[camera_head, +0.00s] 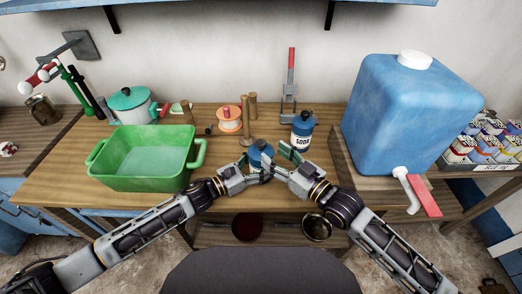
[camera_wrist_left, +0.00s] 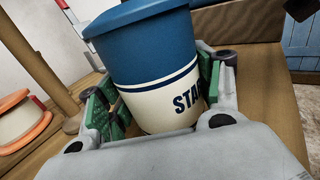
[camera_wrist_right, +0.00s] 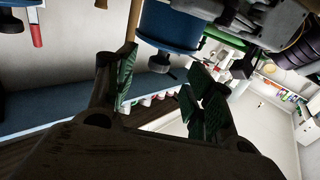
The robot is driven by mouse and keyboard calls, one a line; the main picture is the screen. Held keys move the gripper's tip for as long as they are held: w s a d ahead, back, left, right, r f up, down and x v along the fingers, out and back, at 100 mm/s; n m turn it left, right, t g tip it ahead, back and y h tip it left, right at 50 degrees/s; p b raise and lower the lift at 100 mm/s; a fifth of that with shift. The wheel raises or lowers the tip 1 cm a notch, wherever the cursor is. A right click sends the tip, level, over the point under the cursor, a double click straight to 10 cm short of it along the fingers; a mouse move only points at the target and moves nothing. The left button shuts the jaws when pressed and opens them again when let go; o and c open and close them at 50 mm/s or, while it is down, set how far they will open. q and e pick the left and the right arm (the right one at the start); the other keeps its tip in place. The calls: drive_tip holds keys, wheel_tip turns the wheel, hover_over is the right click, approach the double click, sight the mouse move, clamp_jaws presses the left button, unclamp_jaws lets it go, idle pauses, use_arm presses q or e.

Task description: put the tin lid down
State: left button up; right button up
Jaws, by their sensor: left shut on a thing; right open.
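A cream tin (camera_wrist_left: 162,105) with dark lettering starting "STA" stands between the fingers of my left gripper (camera_head: 258,168), which is shut on it. Its blue lid (camera_head: 260,150) with a black knob is on top, and it also shows in the left wrist view (camera_wrist_left: 135,20). The lid appears upside down in the right wrist view (camera_wrist_right: 168,28), knob lowest. My right gripper (camera_head: 287,160) is open and empty, just right of the tin in the head view. Its spread green-padded fingers show in the right wrist view (camera_wrist_right: 160,95). The tin's base is hidden in the head view.
A tin marked "SODA" (camera_head: 301,135) stands close behind my right gripper. A green basin (camera_head: 143,178), a lidded pot (camera_head: 131,105) and an orange-ended spool (camera_head: 229,120) are to the left on the wooden table. A large blue water container (camera_head: 405,115) stands at right.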

sight(261, 144)
drive_tip(key=shift+x, duration=0.9)
drive_tip(key=shift+x, duration=2.5)
drive_tip(key=shift+c, duration=0.2)
drive_tip(key=c, duration=1.1)
drive_tip(key=shift+r, duration=0.1)
drive_tip(key=shift+r, duration=4.95)
